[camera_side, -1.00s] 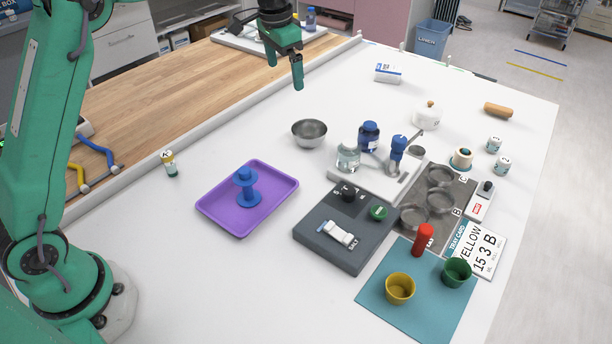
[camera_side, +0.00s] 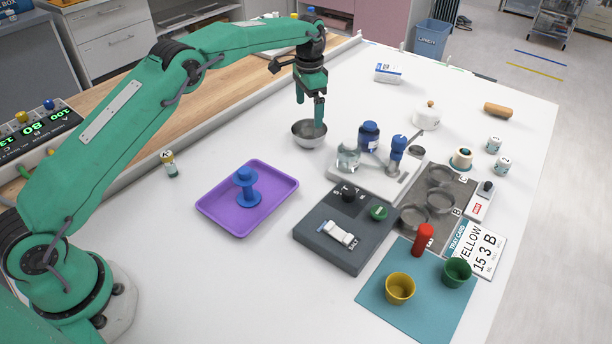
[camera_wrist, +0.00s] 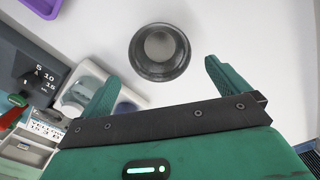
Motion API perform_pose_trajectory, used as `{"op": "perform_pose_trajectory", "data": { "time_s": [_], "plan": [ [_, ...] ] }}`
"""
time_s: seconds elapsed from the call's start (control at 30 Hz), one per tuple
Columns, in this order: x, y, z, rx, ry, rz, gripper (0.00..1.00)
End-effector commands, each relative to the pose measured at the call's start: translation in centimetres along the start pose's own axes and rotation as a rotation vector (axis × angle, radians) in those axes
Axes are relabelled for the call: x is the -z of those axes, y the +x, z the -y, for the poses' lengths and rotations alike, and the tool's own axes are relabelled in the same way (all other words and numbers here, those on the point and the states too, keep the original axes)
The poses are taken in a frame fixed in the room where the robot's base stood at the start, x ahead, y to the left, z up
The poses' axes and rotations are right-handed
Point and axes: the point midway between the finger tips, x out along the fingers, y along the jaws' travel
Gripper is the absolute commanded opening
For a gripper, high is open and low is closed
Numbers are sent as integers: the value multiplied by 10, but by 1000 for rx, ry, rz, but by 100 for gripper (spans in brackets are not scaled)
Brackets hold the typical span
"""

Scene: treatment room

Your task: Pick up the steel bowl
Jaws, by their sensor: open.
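The steel bowl (camera_side: 308,139) stands upright on the white table, behind and to the right of the purple tray. In the wrist view the bowl (camera_wrist: 160,52) looks empty and lies just beyond and between my fingertips. My gripper (camera_side: 311,114) is in the side view, pointing down over the bowl, with one finger in front of the bowl's rim. In the wrist view my gripper (camera_wrist: 157,72) has its two green fingers spread apart with nothing between them. I cannot tell whether a finger touches the bowl.
A white stand with a blue-lidded jar (camera_side: 369,136) and a glass jar (camera_side: 348,158) is close to the bowl's right. The purple tray (camera_side: 215,205) holds a blue spool (camera_side: 246,186). Table left of the bowl is clear.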

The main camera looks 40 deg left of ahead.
Motion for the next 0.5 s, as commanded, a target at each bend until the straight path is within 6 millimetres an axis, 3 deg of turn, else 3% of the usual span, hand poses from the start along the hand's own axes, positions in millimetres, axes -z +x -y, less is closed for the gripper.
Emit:
{"op": "perform_pose_trajectory", "data": {
  "time_s": [0.5],
  "plan": [
    [0, 26, 0, 0, -1, 0, 100]
  ]
}}
